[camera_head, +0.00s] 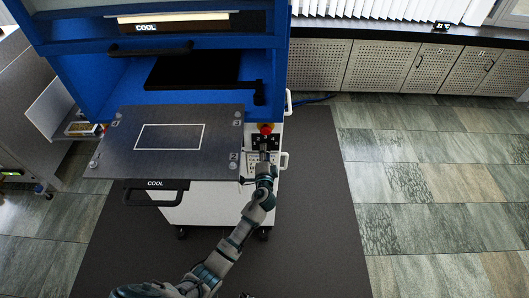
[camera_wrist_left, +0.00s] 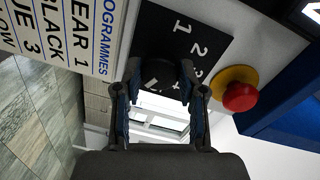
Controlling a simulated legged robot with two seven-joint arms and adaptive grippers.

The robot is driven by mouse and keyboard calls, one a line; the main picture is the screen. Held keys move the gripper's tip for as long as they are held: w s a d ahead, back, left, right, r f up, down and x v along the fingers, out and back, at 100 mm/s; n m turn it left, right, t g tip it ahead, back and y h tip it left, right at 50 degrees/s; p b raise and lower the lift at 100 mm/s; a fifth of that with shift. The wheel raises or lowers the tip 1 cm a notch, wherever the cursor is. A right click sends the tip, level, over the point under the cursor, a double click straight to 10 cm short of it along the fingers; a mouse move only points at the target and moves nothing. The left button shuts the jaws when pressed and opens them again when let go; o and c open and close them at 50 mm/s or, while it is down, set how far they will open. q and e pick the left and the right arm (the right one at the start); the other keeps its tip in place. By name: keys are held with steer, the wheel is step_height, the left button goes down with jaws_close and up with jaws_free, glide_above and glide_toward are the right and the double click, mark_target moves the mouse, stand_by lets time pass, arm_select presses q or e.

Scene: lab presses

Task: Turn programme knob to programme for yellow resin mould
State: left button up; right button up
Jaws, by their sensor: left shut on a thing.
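The black programme knob (camera_wrist_left: 160,76) sits on a black dial plate (camera_wrist_left: 172,32) with white numbers, of which 1, 2 and 3 read clearly. My left gripper (camera_wrist_left: 165,84) is shut on the knob, one finger on each side. It also shows in the head view (camera_head: 264,158) at the press's right-hand control panel, where it hides the knob. The knob's setting cannot be told. A white programme list (camera_wrist_left: 72,35) beside the dial is cut off; it shows "EAR 1", "BLACK", "UE 3" and part of a "LOW" line. My right gripper is not in view.
A red stop button (camera_wrist_left: 240,96) on a yellow base sits close to the dial, and also shows in the head view (camera_head: 265,128). The press's dark plate (camera_head: 170,165) juts out left of my gripper. Open floor (camera_head: 410,200) lies to the right.

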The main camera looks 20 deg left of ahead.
arm_select(q)
steer(key=shift+d+f, duration=0.15)
stand_by(0.4)
steer(key=o, duration=1.1)
steer(key=shift+w, duration=0.1)
steer(key=shift+o, duration=0.2)
steer(key=shift+d, duration=0.1)
steer(key=f+v, duration=0.1)
steer(key=v, duration=1.1)
steer(key=shift+r, duration=0.45)
